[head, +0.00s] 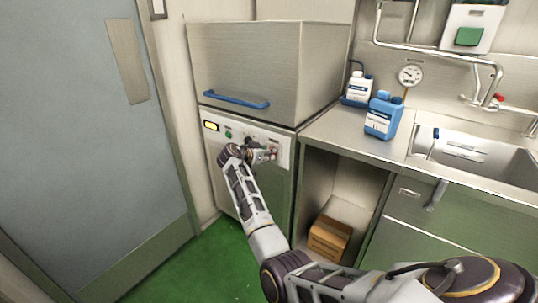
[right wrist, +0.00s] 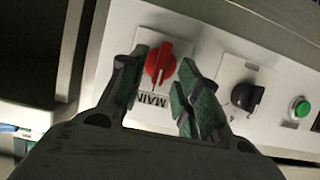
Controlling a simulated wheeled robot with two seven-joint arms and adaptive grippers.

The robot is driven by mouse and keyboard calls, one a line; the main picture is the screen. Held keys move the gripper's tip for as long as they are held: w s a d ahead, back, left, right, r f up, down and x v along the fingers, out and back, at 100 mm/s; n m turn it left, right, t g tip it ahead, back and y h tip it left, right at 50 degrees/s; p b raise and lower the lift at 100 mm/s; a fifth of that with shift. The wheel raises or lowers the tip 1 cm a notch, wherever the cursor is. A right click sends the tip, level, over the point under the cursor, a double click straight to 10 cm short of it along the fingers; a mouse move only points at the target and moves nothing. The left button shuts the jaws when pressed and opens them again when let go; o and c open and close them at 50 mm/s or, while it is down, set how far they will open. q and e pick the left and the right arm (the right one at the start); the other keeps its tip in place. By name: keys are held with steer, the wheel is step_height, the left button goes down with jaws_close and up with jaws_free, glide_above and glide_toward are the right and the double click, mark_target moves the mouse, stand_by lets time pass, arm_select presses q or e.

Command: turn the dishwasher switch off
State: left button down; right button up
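The dishwasher (head: 265,75) stands against the wall in the head view, with a control panel (head: 283,141) below its blue-handled hood. In the right wrist view a red rotary switch (right wrist: 160,63) sits on a white plate marked MAIN. Its pointer ridge runs nearly up and down in that picture, slightly tilted. My right gripper (right wrist: 153,88) is open, with one green-padded finger on each side of the red switch. I cannot tell whether either finger touches it. In the head view my right gripper (head: 266,154) is at the panel and partly covers it. My left gripper is out of view.
A black knob (right wrist: 246,96) and a green button (right wrist: 300,108) are beside the red switch. A counter (head: 345,134) with blue (head: 384,117) and white (head: 358,88) containers adjoins the dishwasher. A cardboard box (head: 329,237) sits below. Green floor (head: 190,268) is clear by the door.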

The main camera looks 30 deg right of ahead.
steer(key=shift+x, duration=1)
jaws_close()
